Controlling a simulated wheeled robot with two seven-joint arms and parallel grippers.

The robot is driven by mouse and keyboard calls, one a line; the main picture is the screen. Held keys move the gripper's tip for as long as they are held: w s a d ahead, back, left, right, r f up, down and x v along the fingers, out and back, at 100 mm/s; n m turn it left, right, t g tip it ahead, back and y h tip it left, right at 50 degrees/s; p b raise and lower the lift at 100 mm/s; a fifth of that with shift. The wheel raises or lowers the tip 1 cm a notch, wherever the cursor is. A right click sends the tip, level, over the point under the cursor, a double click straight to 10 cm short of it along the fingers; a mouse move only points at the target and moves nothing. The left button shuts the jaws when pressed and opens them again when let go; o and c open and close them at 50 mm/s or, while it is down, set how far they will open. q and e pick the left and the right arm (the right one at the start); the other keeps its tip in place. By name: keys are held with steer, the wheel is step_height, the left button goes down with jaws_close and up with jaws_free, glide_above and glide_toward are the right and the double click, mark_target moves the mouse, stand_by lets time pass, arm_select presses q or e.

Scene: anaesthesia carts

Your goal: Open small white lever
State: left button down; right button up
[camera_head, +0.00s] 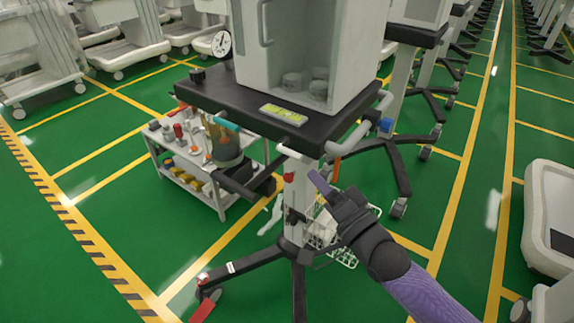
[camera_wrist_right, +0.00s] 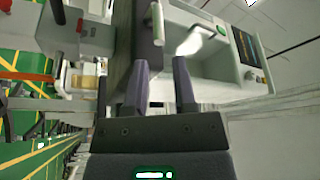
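My right gripper (camera_head: 318,184) reaches in from the lower right, beside the white column under the cart's black top (camera_head: 240,108). In the wrist view its purple fingers (camera_wrist_right: 162,75) stand apart, with a gap between them. A short pale rod (camera_wrist_right: 158,24) and a bright white curved piece (camera_wrist_right: 203,38) lie beyond the fingertips there. I cannot tell for sure which of them is the small white lever. Neither looks held between the fingers. My left gripper does not show.
A white cabinet (camera_head: 292,45) stands on the cart top, with a pressure gauge (camera_head: 221,43) at its left. A white rail handle (camera_head: 356,132) runs along the right edge. A low shelf trolley (camera_head: 196,192) stands behind left. Green floor is open at the lower left.

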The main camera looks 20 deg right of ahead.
mark_target(296, 156)
steer(key=b+x, duration=0.2)
steer(key=x, duration=0.4)
steer(key=shift+w+f, duration=0.15)
steer(key=shift+w, duration=0.1)
steer(key=shift+w+a+r, duration=0.2)
steer(key=shift+w+r, duration=0.05)
steer(key=shift+w, duration=0.15)
jaws_close()
